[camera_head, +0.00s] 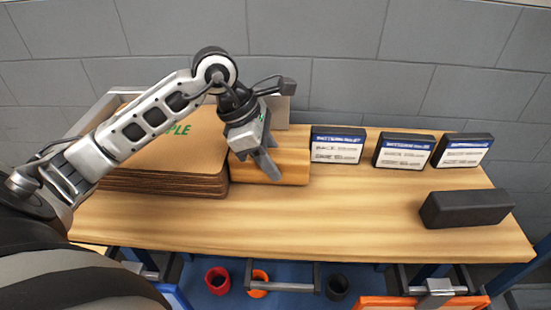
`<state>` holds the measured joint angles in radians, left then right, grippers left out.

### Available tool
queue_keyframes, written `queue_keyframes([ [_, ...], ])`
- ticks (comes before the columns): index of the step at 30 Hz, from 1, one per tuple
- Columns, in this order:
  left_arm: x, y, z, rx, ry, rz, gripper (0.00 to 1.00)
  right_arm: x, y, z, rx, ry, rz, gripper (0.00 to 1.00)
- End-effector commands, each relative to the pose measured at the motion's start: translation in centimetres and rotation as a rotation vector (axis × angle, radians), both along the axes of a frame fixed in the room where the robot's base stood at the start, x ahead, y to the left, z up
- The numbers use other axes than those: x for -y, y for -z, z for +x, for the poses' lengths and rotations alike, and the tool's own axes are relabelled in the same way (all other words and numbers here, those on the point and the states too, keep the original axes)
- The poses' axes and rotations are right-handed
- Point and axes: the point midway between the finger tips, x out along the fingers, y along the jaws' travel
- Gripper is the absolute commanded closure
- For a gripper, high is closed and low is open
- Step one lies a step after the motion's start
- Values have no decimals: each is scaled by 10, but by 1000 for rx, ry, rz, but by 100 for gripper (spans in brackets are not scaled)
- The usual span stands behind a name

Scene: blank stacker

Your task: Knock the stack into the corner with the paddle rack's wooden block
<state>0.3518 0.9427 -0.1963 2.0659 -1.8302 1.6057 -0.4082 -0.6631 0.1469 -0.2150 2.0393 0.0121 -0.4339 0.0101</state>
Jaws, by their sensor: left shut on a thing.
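The stack of brown sheets (165,186) with green lettering on top lies at the left of the wooden table, partly hidden behind my left arm. A light metal corner guide (97,112) shows behind it at the left. The wooden block (292,166) lies along the right side of the stack, close against it; whether they touch is hard to tell. My left gripper (266,164) points down over the block and is shut on it, its fingers covering part of the block. My right gripper is not in view.
Three dark boxes with blue and white labels (338,146) stand along the back right. A black block (467,208) lies at the front right. The front middle of the table (320,220) is clear. Red (217,280), orange and dark round items hang below the front edge.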

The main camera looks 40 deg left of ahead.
Motion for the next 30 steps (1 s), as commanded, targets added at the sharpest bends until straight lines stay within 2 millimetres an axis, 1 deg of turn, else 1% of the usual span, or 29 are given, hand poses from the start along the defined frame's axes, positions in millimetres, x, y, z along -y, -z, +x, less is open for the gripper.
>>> queue_keyframes([
  [1,-4,0,0,-2,-4,10,93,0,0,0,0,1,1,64],
  [11,-4,0,0,-5,-6,16,93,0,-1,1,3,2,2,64],
  [25,14,0,10,-2,-5,9,93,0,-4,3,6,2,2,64],
  [28,14,-5,11,-2,-5,9,93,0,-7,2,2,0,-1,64],
  [30,14,-13,11,-1,-5,10,93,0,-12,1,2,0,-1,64],
])
